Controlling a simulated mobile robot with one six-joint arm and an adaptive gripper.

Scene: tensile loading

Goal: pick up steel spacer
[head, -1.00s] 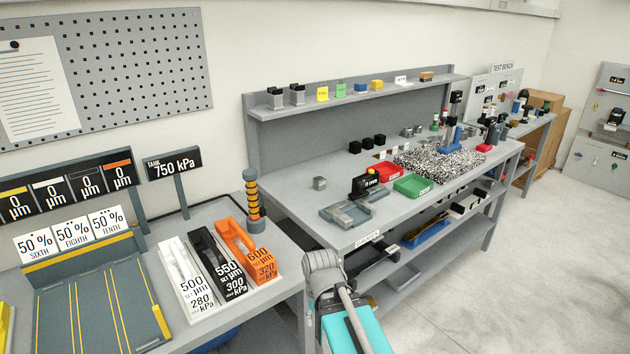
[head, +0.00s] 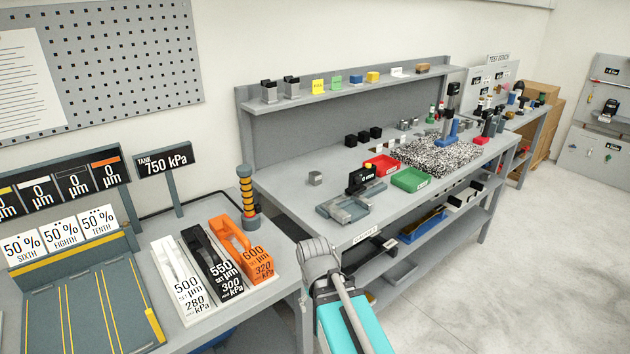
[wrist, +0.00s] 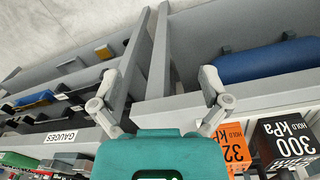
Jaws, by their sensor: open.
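A small grey metal block (head: 315,178) stands on the long workbench, near its left end. It looks like steel, but I cannot tell for sure that it is the steel spacer. Several small grey pieces (head: 404,124) stand further back on the same bench. My gripper (wrist: 160,85) shows in the wrist view with its fingers apart and nothing between them. It is away from the block, beside the benches' front edges and over the gap between them. The fingers are hidden in the head view.
A grey vise-like fixture (head: 345,207) with a black gauge, a red tray (head: 380,166) and a green tray (head: 411,180) stand near the block. White, black and orange holders (head: 245,255) sit on the left bench. A shelf (head: 300,104) runs behind. The floor at right is clear.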

